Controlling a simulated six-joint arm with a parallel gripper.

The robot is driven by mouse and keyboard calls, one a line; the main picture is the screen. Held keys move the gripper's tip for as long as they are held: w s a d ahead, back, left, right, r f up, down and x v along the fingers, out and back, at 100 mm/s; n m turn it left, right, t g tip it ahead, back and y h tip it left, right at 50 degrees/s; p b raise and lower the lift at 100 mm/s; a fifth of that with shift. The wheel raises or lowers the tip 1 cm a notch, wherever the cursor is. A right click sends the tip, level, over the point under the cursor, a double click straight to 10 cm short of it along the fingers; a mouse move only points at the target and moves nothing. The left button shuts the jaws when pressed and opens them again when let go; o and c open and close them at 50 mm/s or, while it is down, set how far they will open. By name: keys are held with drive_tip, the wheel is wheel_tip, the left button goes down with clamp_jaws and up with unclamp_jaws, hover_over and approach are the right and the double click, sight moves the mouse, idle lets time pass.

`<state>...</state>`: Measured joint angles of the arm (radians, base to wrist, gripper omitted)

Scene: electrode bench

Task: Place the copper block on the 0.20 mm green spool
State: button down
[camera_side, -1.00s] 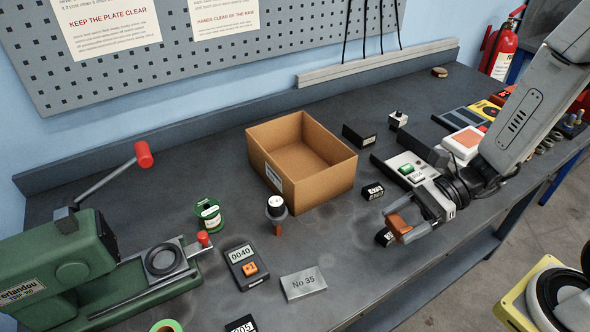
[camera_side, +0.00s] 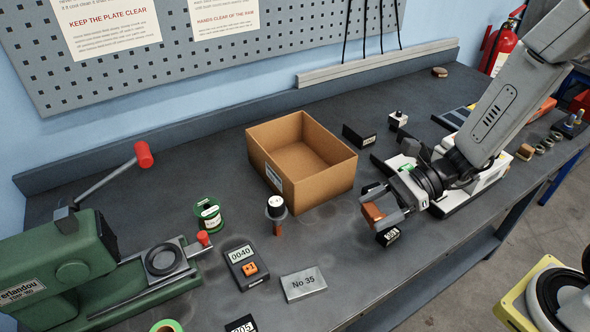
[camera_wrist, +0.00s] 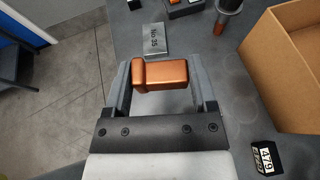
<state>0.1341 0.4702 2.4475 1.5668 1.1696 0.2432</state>
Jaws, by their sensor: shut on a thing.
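My gripper (camera_side: 382,204) is shut on the copper block (camera_side: 373,215) and holds it above the bench, right of the cardboard box. In the wrist view the copper block (camera_wrist: 162,75) sits between both fingers of my gripper (camera_wrist: 160,85). The green spool (camera_side: 209,214) stands on the bench at the left, between the green press and the cardboard box. Its white label is too small to read. A roll with a green rim (camera_side: 166,326) shows partly at the bottom edge; whether it is another spool I cannot tell.
A cardboard box (camera_side: 262,165) stands mid-bench. The green press (camera_side: 60,265) is at the left.

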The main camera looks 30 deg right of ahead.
drive_tip(key=w+a+r+m+t, duration=0.1)
drive_tip(key=w+a+r, duration=0.2)
drive_tip(key=w+a, duration=0.45)
drive_tip(key=w+a+r+m+t, duration=0.1)
drive_tip(key=w+a+r, duration=0.35)
drive_tip(key=a, duration=0.55)
hover_over(211, 206)
drive_tip(key=s, duration=0.1)
drive_tip(key=shift+h, duration=0.3)
drive_tip(key=f, duration=0.9)
drive_tip(key=shift+s+d+f, duration=0.15)
drive_tip(key=shift+s+d, duration=0.05)
drive_tip(key=shift+d, duration=0.1)
drive_tip(key=shift+w+a+f, duration=0.25)
drive_tip(key=shift+w+f, duration=0.2)
drive_tip(key=shift+f, duration=0.1)
drive_tip(key=shift+w+a+f, duration=0.1)
drive_tip(key=shift+w+f, duration=0.05)
drive_tip(key=shift+f, duration=0.15)
drive_tip(key=shift+w+f, duration=0.1)
drive_tip(key=shift+f, duration=1.4)
drive_tip(key=shift+f, duration=0.15)
